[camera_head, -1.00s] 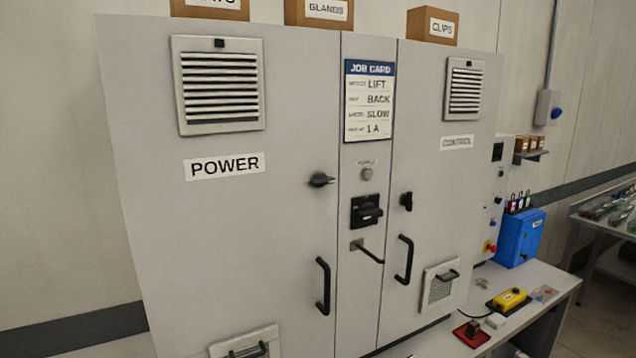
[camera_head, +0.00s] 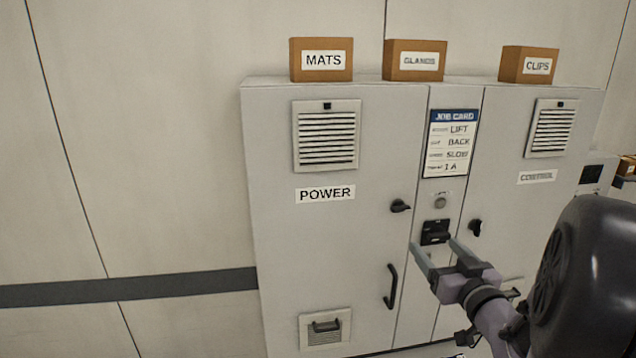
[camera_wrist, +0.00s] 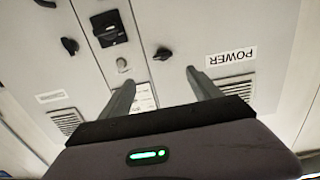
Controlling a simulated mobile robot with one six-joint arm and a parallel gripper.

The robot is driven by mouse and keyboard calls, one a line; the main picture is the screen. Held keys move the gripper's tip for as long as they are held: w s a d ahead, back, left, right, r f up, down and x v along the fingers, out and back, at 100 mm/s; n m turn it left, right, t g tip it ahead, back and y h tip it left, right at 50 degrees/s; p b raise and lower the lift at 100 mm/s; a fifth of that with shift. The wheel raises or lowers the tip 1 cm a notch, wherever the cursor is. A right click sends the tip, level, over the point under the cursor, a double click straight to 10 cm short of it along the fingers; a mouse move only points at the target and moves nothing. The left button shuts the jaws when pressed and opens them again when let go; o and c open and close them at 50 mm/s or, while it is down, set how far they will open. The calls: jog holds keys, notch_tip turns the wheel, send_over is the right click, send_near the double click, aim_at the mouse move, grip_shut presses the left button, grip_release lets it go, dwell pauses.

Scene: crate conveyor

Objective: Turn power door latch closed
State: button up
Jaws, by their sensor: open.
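The power door (camera_head: 330,230) is the grey cabinet door under the POWER label, and it looks shut. Its latch (camera_head: 400,206) is a small black knob near the door's right edge, lying roughly sideways with its tip to the right. The latch also shows in the wrist view (camera_wrist: 162,53), which is upside down, between and beyond the fingers. My gripper (camera_head: 436,246) is open and empty in front of the centre strip, below and to the right of the latch, apart from it. In the wrist view the two fingers (camera_wrist: 158,82) stand wide apart.
A black main switch (camera_head: 435,232) sits on the centre strip behind my gripper. The control door's latch (camera_head: 475,228) and the power door's handle (camera_head: 390,286) stick out nearby. Boxes labelled MATS (camera_head: 321,60), GLANDS (camera_head: 415,60) and CLIPS (camera_head: 528,64) stand on top.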

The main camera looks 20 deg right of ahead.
aim_at(402, 210)
jog(key=shift+n+t+y, duration=0.3)
jog(key=p+x, duration=0.2)
jog(key=x, duration=1.5)
jog(key=shift+c, duration=0.2)
jog(key=c, duration=1.3)
jog(key=shift+c, duration=0.2)
